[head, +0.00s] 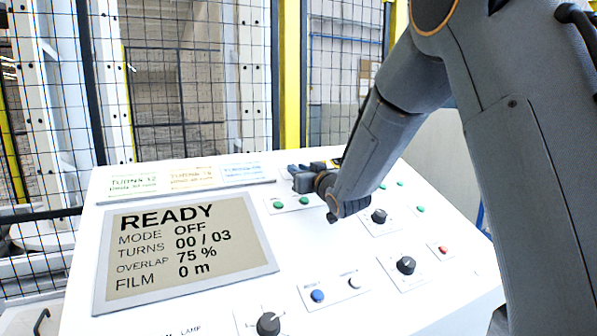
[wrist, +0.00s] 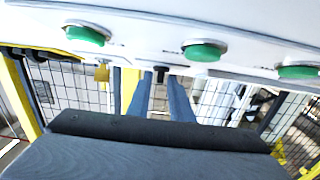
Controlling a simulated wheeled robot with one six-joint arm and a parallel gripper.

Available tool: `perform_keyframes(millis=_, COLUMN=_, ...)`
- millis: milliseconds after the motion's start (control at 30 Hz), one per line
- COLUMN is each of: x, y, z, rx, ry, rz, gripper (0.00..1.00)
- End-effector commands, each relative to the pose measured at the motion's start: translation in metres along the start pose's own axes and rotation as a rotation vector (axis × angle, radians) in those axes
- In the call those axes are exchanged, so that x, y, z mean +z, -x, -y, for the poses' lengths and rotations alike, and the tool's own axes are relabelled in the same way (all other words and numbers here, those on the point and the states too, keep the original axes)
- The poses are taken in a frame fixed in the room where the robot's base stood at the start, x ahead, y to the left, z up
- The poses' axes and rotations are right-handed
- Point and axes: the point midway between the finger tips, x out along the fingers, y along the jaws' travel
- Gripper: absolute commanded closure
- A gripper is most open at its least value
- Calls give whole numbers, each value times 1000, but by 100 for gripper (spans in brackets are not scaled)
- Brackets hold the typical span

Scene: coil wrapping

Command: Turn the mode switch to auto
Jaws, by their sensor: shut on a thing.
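The panel display (head: 186,248) reads READY, MODE OFF, TURNS 00 / 03, OVERLAP 75 %, FILM 0 m. My gripper (head: 303,176) is low at the far part of the white control panel. In the wrist view its two blue-grey fingers (wrist: 158,88) stand on either side of a small black knob, the mode switch (wrist: 160,74), and are shut on it. Its label cannot be read. In the head view my gripper hides this switch, so its pointer angle cannot be told there.
Green buttons (head: 279,205) sit close to my gripper; more show in the wrist view (wrist: 205,50). Other black knobs (head: 379,215) (head: 406,264) (head: 268,323), a blue button (head: 317,296) and a red one (head: 443,249) are on the panel. A mesh fence (head: 180,90) stands behind.

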Motion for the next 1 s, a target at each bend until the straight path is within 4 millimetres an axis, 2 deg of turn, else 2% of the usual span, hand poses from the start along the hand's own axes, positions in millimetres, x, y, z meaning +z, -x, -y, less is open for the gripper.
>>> perform_keyframes(millis=267, x=2, y=0, z=5, rx=88, ry=-42, rz=0, gripper=100)
perform_keyframes(millis=1000, x=-3, y=-4, z=18, rx=558, ry=-251, rz=5, gripper=100)
